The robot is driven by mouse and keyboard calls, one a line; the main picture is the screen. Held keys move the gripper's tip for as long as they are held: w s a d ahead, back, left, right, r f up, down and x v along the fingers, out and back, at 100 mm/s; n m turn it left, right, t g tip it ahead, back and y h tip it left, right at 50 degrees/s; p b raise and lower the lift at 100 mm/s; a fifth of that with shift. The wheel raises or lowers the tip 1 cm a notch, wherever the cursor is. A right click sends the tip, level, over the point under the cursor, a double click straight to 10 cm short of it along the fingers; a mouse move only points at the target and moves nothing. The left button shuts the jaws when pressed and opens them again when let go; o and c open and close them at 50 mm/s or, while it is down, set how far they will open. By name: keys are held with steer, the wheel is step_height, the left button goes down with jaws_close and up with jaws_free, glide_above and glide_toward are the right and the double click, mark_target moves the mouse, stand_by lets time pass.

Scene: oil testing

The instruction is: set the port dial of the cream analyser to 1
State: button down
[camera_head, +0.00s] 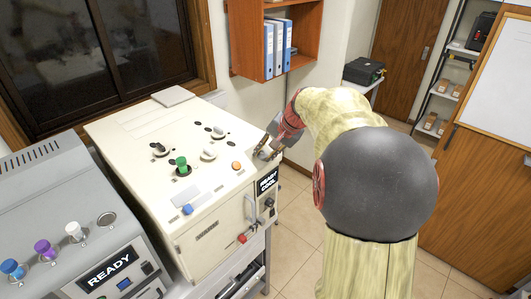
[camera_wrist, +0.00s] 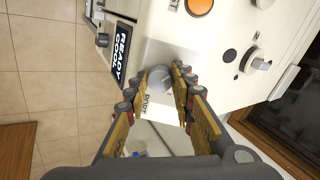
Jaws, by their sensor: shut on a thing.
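The cream analyser (camera_head: 140,125) stands in the middle of the head view, with a display (camera_head: 267,183) reading READY COOL on its front right. My gripper (camera_head: 267,150) is at its far right top corner. In the wrist view my gripper (camera_wrist: 162,70) has both fingers closed on the round grey port dial (camera_wrist: 159,84), one on each side. A label (camera_wrist: 153,104) that seems to read PORT is beside the dial. The dial's pointer setting is too small to read. In the head view my gripper mostly hides this dial.
Other knobs (camera_head: 209,153), a green-capped vial (camera_head: 182,167) and an orange button (camera_head: 236,165) are on the analyser's top. A grey machine (camera_head: 50,210) with several coloured caps stands at the left. Tiled floor (camera_head: 292,222) is open at the right.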

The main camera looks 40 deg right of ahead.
steer(key=c, duration=1.5)
jaws_free()
steer(key=v, duration=1.2)
steer(key=shift+w, duration=0.1)
steer(key=s+a+f+n+g+b, duration=0.1)
steer(key=s+a+f+n+g, duration=0.1)
steer(key=s+a+f, duration=0.35)
steer(key=s+a+f+n+b, duration=0.3)
steer(key=a+f+n+b, duration=0.1)
steer(key=a, duration=0.4)
steer(key=s+a+f+n+b, duration=0.3)
steer(key=a+f, duration=0.3)
steer(key=a, duration=0.3)
steer(key=s+a+f+n+t+b, duration=0.1)
steer(key=s+a+f+n+b, duration=0.2)
steer(key=a, duration=0.6)
step_height(320, 180, down, 2)
steer(key=n+b, duration=0.1)
steer(key=b, duration=0.2)
steer(key=shift+s+n+h, duration=0.3)
steer(key=shift+s, duration=0.05)
